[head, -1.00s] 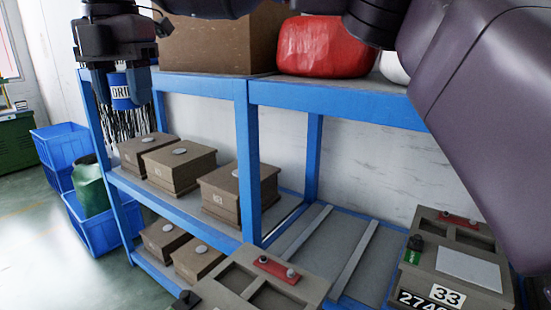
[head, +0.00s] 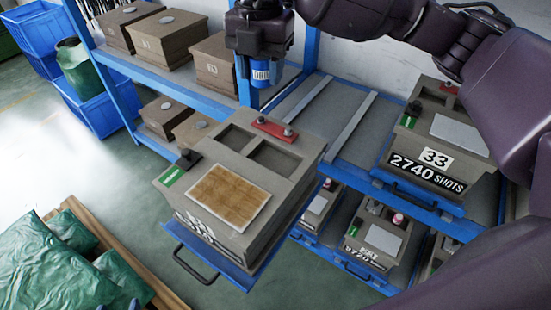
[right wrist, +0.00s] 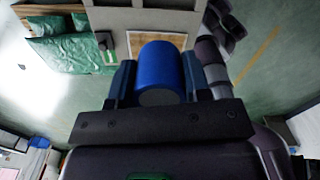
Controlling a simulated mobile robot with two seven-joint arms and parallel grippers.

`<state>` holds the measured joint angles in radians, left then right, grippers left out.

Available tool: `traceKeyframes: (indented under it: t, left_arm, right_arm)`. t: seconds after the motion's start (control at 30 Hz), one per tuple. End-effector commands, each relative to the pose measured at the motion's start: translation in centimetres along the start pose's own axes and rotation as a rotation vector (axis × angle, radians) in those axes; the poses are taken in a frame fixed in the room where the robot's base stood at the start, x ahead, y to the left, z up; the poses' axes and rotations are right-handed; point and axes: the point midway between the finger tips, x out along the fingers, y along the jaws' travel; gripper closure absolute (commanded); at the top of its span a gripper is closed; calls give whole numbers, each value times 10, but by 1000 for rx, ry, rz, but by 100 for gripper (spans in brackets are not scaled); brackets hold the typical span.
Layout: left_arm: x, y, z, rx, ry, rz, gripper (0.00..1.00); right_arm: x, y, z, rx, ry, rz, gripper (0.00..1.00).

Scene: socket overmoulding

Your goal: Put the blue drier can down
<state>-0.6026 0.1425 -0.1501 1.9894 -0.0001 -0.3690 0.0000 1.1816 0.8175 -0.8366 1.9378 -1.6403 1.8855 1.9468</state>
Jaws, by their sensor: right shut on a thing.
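The blue drier can (head: 262,74) with a white label hangs below my right gripper (head: 260,84), at the upper middle of the head view. In the right wrist view the can (right wrist: 157,66) sits between the two fingers of the right gripper (right wrist: 158,84), which are shut on its sides. The can looks upright in the head view. It appears clear of the surfaces around it, though its exact height is hard to judge. My left gripper is not in view.
A grey mould block (head: 283,185) with a brown panel (head: 229,197) sits on a pulled-out blue tray (head: 215,262). Another mould marked 33 (head: 452,130) is at right. The blue rack (head: 307,60) holds brown boxes (head: 160,44). A bare shelf stretch (head: 300,112) lies between.

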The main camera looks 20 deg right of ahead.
Motion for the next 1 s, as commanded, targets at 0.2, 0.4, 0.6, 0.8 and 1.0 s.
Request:
traceKeyframes:
  t: [0.2,0.4,0.6,0.8,1.0]
  left_arm:
    - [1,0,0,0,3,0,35]
    - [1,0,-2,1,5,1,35]
    - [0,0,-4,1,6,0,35]
    - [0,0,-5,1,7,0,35]
    - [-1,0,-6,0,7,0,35]
  right_arm:
    - [14,-22,4,48,1,0,80]
    - [40,-24,3,52,4,-3,80]
    - [84,-24,4,53,4,-4,80]
    - [127,-24,3,53,4,-3,80]
    - [161,-24,4,52,2,-1,80]
